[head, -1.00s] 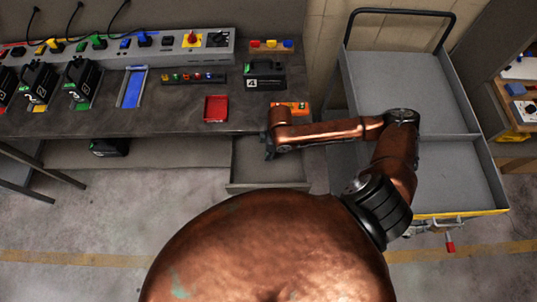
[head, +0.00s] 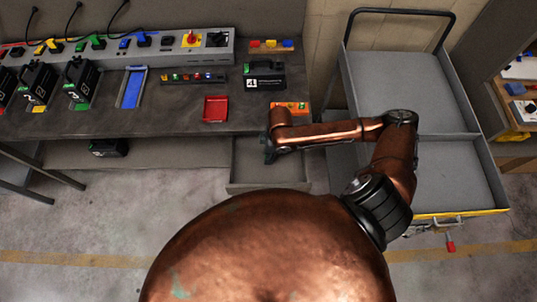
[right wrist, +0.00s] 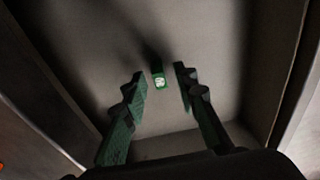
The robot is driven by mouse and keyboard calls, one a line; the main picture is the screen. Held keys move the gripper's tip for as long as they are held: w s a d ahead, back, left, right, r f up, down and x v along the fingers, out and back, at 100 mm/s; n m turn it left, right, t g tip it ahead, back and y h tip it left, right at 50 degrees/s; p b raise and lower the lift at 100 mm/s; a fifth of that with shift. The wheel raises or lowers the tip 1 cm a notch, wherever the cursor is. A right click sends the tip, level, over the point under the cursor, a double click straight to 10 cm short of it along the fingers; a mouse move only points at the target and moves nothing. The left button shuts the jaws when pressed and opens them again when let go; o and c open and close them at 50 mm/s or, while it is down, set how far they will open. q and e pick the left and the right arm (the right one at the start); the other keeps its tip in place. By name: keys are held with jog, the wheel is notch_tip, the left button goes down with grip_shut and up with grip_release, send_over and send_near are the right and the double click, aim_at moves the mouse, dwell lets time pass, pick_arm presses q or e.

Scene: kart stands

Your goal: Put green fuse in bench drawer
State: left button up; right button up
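The bench drawer (head: 243,166) is pulled open below the bench top in the head view. The green fuse (right wrist: 159,82), with a white label, is inside the drawer, seen in the right wrist view. It appears to lie on the drawer floor (right wrist: 190,35). My right gripper (head: 269,155) points down into the drawer. In the right wrist view, its fingers (right wrist: 160,74) are spread apart, with the fuse visible in the gap and touching neither finger. My left gripper is not in view.
A red tray (head: 215,109), an orange block (head: 290,108) and a black box marked 4 (head: 264,77) stand on the bench (head: 140,118) above the drawer. A grey cart (head: 400,75) stands at the right, close to my right arm. Drawer walls surround the gripper.

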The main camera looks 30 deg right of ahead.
notch_tip(320, 180, up, 12)
jog(key=d+p, duration=0.1)
jog(key=p, duration=0.1)
jog(key=shift+s+d, duration=0.25)
jog(key=shift+s, duration=0.15)
jog(key=shift+r+p, duration=0.1)
jog(key=shift+p, duration=0.2)
